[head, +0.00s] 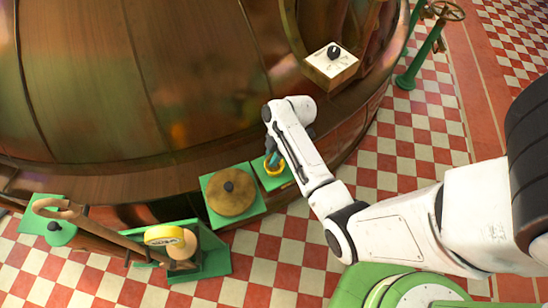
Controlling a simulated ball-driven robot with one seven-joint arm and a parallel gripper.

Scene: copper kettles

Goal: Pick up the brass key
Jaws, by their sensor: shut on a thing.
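My gripper (274,161) is at the far end of my white arm, low over a small green stand at the foot of the big copper kettle. Part of it is hidden behind my forearm. A small yellow, brass-coloured piece shows at the fingers, with a bit of blue beside it; I take it for the brass key (273,169). My gripper is shut on it. Its full shape is too small and too covered to make out. I cannot tell whether it touches the green stand (283,181).
The copper kettle (150,75) curves close behind my gripper. A round brown lid (231,194) sits on a green stand to the left. A white knob box (332,67) is above. Checked floor (280,240) lies open in front.

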